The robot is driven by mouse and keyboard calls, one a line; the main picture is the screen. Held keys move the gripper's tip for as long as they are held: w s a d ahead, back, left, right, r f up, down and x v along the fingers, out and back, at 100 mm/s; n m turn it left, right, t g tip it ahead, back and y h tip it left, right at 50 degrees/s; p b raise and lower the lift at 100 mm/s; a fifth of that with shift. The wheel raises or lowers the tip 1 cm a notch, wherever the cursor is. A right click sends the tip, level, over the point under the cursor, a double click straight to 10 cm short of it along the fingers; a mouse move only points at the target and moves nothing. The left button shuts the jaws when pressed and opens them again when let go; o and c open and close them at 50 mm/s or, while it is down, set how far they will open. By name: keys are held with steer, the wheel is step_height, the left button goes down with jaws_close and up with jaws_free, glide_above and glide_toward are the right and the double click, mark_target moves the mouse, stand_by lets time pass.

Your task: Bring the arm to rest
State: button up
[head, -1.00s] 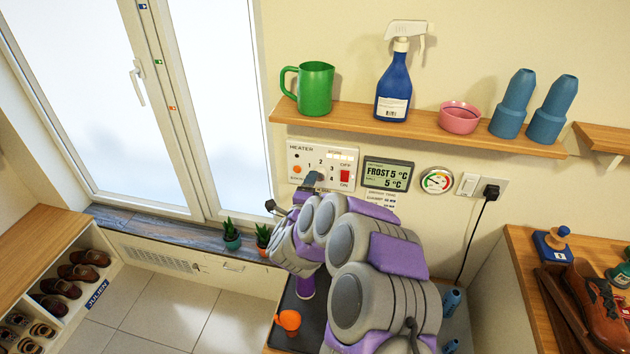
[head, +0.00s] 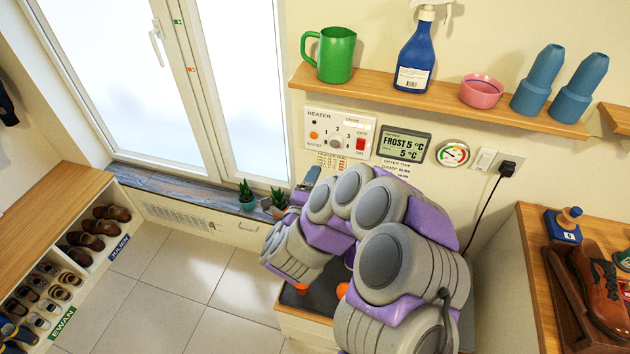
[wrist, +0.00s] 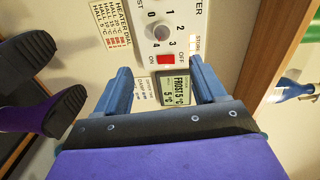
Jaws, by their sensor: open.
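My gripper (wrist: 160,68) is open and empty in the wrist view, with its two blue-grey fingers apart. Behind the fingers is the white heater panel (wrist: 182,40), turned sideways, with a round grey knob (wrist: 162,33) and a red switch (wrist: 166,59). In the head view my arm is bent, and only a small part of my gripper (head: 310,176) shows, at the lower left of the heater panel (head: 319,119). The knob (head: 336,143) is uncovered there, and my gripper appears clear of it. The rest of my gripper is hidden behind my arm.
A shelf (head: 440,105) above holds a green jug (head: 337,56), a blue spray bottle (head: 415,60) and a pink bowl (head: 481,91). Potted plants (head: 246,197) stand on the sill. Purple boots (wrist: 50,112) with dark soles show in the wrist view. Tiled floor (head: 180,265) is clear at lower left.

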stand_by(0.3)
steer(key=s+a+r+n+g+y, duration=0.65)
steer(key=r+n+y, duration=0.35)
steer(key=n, duration=0.3)
steer(key=s+d+n+g+h, duration=0.3)
steer(key=s+d+g, duration=0.3)
steer(key=s+d, duration=0.7)
steer(key=s+d+r+n+g+h, duration=0.1)
steer(key=s+d+n+g+h, duration=0.2)
steer(key=s+d, duration=1)
steer(key=s+n+g, duration=0.1)
steer(key=s+g, duration=0.2)
steer(key=s, duration=0.5)
steer(key=shift+s, duration=0.15)
steer(key=shift+d+r, duration=0.1)
